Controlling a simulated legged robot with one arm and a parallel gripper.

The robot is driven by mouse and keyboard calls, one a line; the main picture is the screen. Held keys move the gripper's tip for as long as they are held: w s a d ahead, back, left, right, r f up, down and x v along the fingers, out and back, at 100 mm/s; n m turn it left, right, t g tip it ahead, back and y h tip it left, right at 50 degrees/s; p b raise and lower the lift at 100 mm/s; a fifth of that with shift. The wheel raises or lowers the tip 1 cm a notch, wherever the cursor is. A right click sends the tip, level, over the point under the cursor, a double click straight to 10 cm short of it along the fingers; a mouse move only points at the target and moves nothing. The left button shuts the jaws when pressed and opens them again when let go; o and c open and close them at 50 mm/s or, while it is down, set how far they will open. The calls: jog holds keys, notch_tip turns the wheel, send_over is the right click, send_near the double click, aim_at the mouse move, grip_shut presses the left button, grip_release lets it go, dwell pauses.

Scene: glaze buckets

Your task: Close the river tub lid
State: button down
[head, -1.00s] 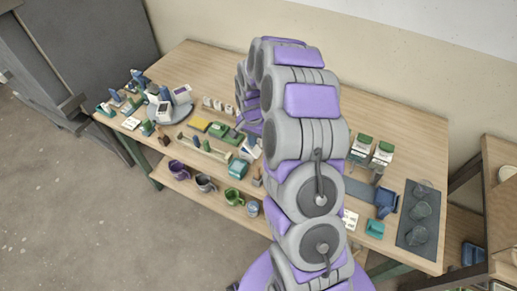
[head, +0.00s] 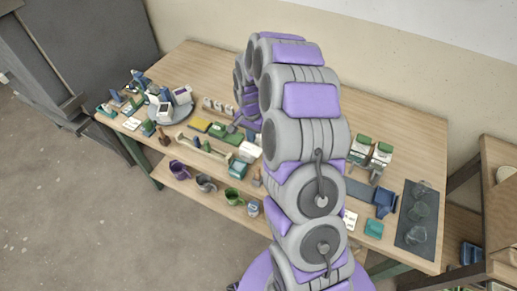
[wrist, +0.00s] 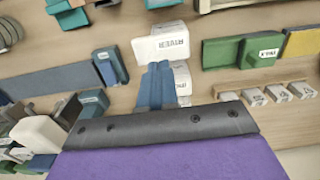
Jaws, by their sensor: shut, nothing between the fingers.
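The river tub (wrist: 160,45) is a white block lettered RIVER, in the upper middle of the wrist view. In the head view it is the white box (head: 249,151) beside my arm, with a flat white top facing up. A further white piece (wrist: 183,80) shows beside my fingers; I cannot tell whether it is part of the tub. My gripper (wrist: 157,70) is shut and empty, its blue-grey fingers right at the tub's edge. Contact cannot be told.
A green block (wrist: 260,50) and a yellow one (wrist: 301,42) stand right of the tub in the wrist view. A blue block (wrist: 110,66) is at its left. A rack with white tags (wrist: 265,95) is near my gripper. Mugs (head: 206,183) stand along the front.

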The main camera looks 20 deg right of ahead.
aim_at(253, 150)
jog(key=shift+s+d+r+p, duration=0.15)
jog(key=shift+r+p, duration=0.2)
jog(key=shift+r, duration=0.8)
jog(key=shift+s+d+r+p, duration=0.15)
jog(key=shift+r+p, duration=0.15)
jog(key=shift+r, duration=0.8)
jog(key=shift+a, duration=0.1)
jog(key=s+a+r+n, duration=0.3)
jog(key=s+a+r, duration=0.1)
jog(key=s+r, duration=0.35)
jog(key=s+a+r+n, duration=0.35)
jog(key=s+r, duration=0.25)
jog(key=s, duration=0.3)
jog(key=s+a+r+n+g, duration=0.1)
jog(key=s+n, duration=0.1)
jog(key=s, duration=0.8)
jog(key=s+a+r+n, duration=0.2)
jog(key=s, duration=0.8)
jog(key=shift+s+g, duration=0.2)
jog(key=shift+g, duration=0.2)
